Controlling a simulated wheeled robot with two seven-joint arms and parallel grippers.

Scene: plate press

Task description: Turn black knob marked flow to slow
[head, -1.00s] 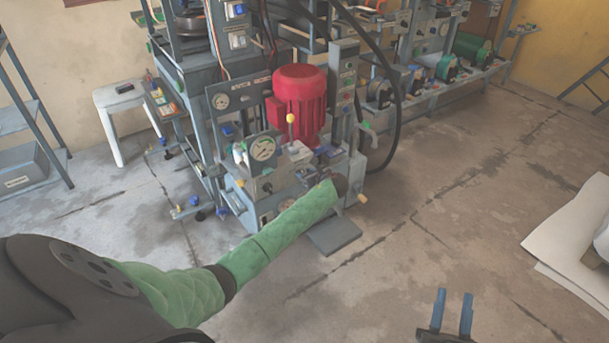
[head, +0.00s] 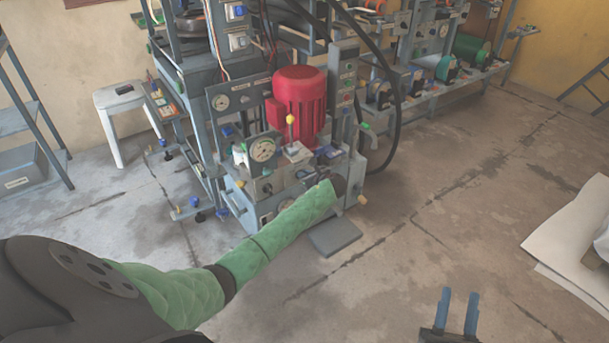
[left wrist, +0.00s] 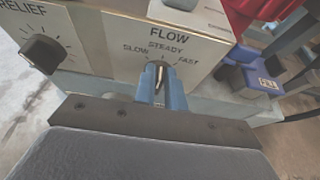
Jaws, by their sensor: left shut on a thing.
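In the left wrist view the white panel marked FLOW (left wrist: 190,32) has the words SLOW, STEADY and FAST in an arc. My left gripper (left wrist: 161,88) is shut on the flow knob (left wrist: 160,77) just below these words. The blue fingers cover most of the knob; the narrow part that shows stands roughly upright, toward STEADY. In the head view the green sleeve of my left arm reaches to the front of the press (head: 266,190), and the gripper's fingers are hidden there. My right gripper (head: 457,312) is open and empty above the floor.
A black knob marked RELIEF (left wrist: 43,53) is left of the flow panel. A blue part marked FILL (left wrist: 266,84) is at the right. The red motor (head: 299,100) and a gauge (head: 262,149) stand on the press.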

